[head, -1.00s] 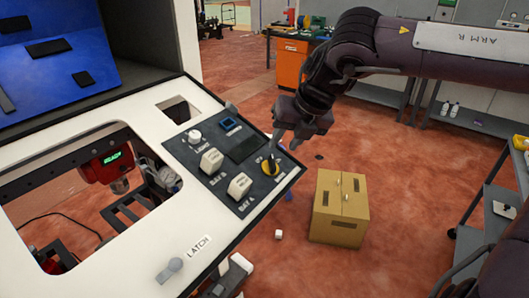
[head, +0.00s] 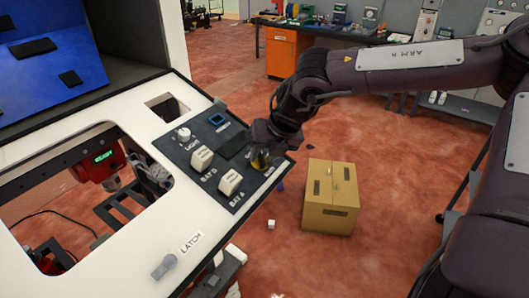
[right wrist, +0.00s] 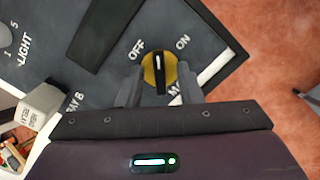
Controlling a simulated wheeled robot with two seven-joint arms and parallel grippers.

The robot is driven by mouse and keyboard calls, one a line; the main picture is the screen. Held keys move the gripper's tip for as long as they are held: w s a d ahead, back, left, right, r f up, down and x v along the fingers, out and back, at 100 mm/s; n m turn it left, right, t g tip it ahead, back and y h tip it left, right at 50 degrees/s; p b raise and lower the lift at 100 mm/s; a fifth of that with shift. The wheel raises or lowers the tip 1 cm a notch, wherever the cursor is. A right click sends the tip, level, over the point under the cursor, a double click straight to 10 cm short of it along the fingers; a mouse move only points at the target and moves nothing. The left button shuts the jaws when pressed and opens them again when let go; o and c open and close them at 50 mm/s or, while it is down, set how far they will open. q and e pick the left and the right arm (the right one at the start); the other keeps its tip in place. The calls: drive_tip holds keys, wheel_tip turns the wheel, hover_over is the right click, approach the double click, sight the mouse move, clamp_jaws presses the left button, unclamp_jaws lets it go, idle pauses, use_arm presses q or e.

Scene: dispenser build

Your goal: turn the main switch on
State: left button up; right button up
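The main switch is a black knob on a yellow disc (right wrist: 159,72) at the panel's near-right corner, with OFF and ON labels beyond it in the right wrist view. The knob stands roughly upright in that picture, between the two labels; I cannot tell its setting for sure. In the head view the switch (head: 260,162) is partly hidden by my right gripper (head: 264,155). In the right wrist view my right gripper (right wrist: 160,88) is open, one finger on each side of the knob, with visible gaps. My left gripper is not in view.
The dark control panel (head: 197,139) also carries a light knob (head: 184,134) and two white bay switches (head: 201,158) (head: 230,181). A latch knob (head: 164,265) is on the white frame. A cardboard box (head: 331,197) stands on the floor to the right.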

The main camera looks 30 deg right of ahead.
clamp_jaws()
drive_tip(key=shift+f+m+b, duration=0.2)
drive_tip(key=shift+m+b, duration=0.5)
drive_tip(key=shift+b, duration=0.2)
drive_tip(key=shift+m+b, duration=1.1)
drive_tip(key=m+b, duration=0.2)
drive_tip(key=m, duration=0.1)
drive_tip(key=shift+h, duration=0.3)
drive_tip(key=shift+r+m+g+b, duration=0.15)
drive_tip(key=shift+m+g+b, duration=0.3)
drive_tip(key=shift+m, duration=0.65)
